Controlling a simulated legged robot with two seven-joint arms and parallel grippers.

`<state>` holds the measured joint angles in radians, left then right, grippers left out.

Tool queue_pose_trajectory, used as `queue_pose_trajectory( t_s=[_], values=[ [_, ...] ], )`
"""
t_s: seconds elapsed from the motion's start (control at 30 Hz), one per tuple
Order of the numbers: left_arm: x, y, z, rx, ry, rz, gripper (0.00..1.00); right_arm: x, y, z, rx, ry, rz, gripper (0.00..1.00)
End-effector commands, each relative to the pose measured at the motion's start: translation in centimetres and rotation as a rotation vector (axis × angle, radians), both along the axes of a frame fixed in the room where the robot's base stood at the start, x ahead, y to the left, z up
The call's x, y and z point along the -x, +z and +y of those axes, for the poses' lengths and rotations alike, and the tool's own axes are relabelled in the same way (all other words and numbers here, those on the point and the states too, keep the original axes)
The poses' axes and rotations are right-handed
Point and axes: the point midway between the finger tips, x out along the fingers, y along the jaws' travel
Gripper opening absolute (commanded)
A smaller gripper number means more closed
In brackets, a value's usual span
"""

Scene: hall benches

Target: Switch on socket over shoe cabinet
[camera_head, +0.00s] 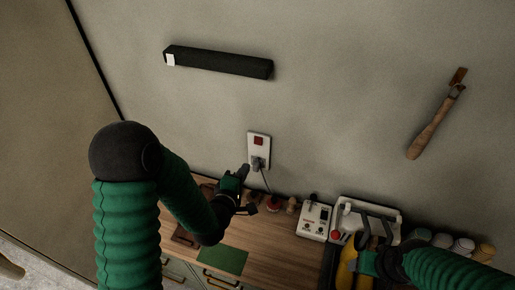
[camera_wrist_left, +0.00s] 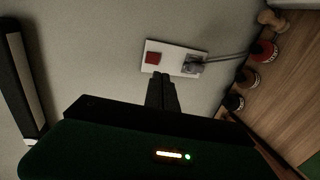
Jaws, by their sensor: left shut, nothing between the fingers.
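The socket (camera_head: 259,150) is a white wall plate with a red square switch (camera_head: 258,141) at its upper end and a grey plug with a cord in its lower end. It also shows in the left wrist view (camera_wrist_left: 174,58), with the red switch (camera_wrist_left: 153,58) at its left end. My left gripper (camera_head: 244,170) is shut and empty, just below and left of the plate. In the left wrist view its closed fingertips (camera_wrist_left: 161,78) point at the plate, close below the switch. Contact cannot be told. My right gripper (camera_head: 376,226) is open at the lower right.
The wooden cabinet top (camera_head: 285,252) lies below the socket. Small bottles (camera_head: 273,204), a white device (camera_head: 315,219) and a white case (camera_head: 349,212) stand along the wall. A black bar (camera_head: 218,62) and a wooden-handled tool (camera_head: 434,122) are on the wall.

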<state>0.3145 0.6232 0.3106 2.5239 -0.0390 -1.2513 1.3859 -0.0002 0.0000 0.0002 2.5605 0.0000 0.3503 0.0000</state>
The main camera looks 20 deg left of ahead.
Motion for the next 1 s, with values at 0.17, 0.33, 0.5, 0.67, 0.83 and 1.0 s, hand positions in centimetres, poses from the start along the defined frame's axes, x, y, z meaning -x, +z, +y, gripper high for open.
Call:
queue_pose_trajectory(
  t_s=[0.17,0.33,0.5,0.67,0.83,1.0],
  values=[
    [-3.1,-0.5,-0.1,0.000,0.000,0.002,0.00,0.0,1.7,0.0,0.000,0.000,-0.001,0.65],
    [-6.6,-1.6,-0.2,-0.001,-0.001,0.001,0.00,0.0,3.3,0.0,0.000,0.000,-0.001,0.65],
    [-9.9,-2.4,-0.4,-0.002,-0.002,0.002,0.00,0.0,5.1,0.0,0.000,0.000,-0.001,0.65],
    [-11.9,-3.3,-0.4,-0.001,-0.001,0.001,0.00,0.0,6.0,0.0,0.000,0.000,-0.001,0.65],
    [-12.6,-3.7,-0.4,-0.002,-0.002,0.001,0.00,0.0,6.1,0.0,0.000,0.000,-0.001,0.65],
    [-12.6,-3.8,-0.4,-0.002,-0.002,0.000,0.00,0.0,6.0,0.0,0.000,0.000,-0.001,0.65]
  ],
)
